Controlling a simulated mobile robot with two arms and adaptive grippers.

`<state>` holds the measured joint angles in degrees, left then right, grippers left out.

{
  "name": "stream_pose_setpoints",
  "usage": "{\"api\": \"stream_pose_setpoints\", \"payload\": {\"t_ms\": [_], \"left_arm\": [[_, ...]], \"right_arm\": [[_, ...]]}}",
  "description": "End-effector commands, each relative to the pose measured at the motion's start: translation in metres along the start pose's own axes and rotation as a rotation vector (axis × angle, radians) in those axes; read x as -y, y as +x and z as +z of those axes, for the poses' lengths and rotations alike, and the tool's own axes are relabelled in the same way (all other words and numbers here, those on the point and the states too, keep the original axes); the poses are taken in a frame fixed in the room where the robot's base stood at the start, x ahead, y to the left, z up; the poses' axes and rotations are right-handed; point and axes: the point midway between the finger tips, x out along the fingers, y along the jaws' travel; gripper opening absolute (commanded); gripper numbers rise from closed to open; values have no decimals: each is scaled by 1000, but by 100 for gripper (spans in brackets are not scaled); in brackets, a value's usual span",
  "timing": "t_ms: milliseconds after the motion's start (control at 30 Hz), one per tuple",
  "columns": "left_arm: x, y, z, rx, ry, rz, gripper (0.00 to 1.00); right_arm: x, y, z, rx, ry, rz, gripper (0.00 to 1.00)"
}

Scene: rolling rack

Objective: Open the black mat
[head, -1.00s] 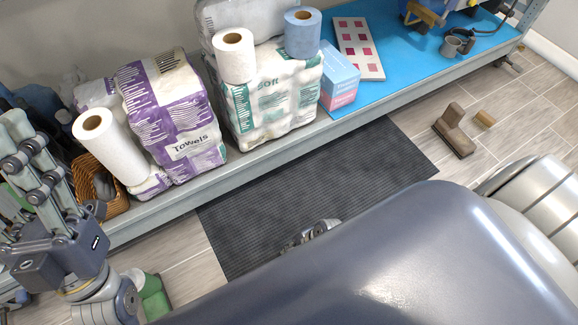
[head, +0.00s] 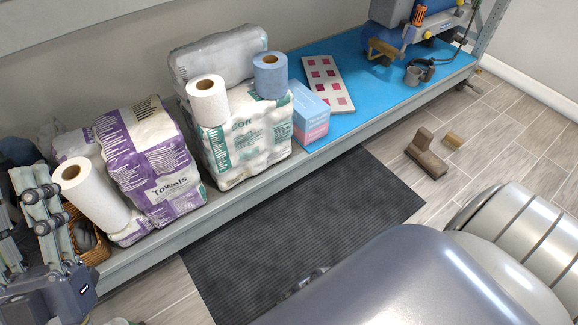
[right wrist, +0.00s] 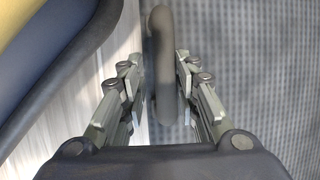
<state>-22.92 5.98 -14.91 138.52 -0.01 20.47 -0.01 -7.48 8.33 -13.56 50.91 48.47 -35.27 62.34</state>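The black mat (head: 300,215) lies on the floor along the rack's front. It looks mostly flat in the head view, and my right arm hides its near part. In the right wrist view, its ribbed surface (right wrist: 265,60) fills the right side. The fingers are apart, one on each side of the strip; firm contact is not clear. My left gripper (head: 22,200) is at the left edge, cut off by the frame, with its fingers apart and empty.
A grey rack shelf (head: 240,192) borders the mat and holds paper towel packs (head: 150,165), loose rolls (head: 92,197), a tissue box (head: 311,113) and a blue compressor (head: 385,12).

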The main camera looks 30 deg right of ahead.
Motion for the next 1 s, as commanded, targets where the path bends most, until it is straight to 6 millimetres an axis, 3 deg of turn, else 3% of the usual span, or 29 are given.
{"api": "stream_pose_setpoints", "payload": {"t_ms": [467, 1000], "left_arm": [[0, 0, 0, 1, -1, 0, 40], [0, 0, 0, -1, -1, 0, 40]], "right_arm": [[0, -5, 0, 1, 1, -1, 40], [-1, -68, 0, 1, -1, 0, 40]]}}
